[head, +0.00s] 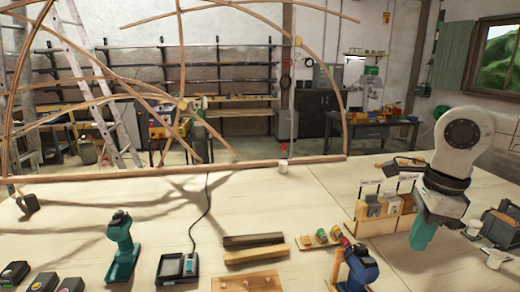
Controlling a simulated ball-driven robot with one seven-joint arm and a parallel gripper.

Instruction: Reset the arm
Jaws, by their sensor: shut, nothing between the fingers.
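My arm comes in at the right side of the head view, with a white and grey link above a dark wrist. My gripper (421,243) points down, its teal fingers shut with nothing between them. It hangs over the right part of the pale workbench (130,190), just right of a wooden rack (378,224). I cannot tell how high above the bench the fingertips are.
A blue drill (358,270) stands left of my gripper; a teal drill (120,245) stands farther left. Bent wooden laths (345,100) arch over the bench's back edge. The left middle is clear.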

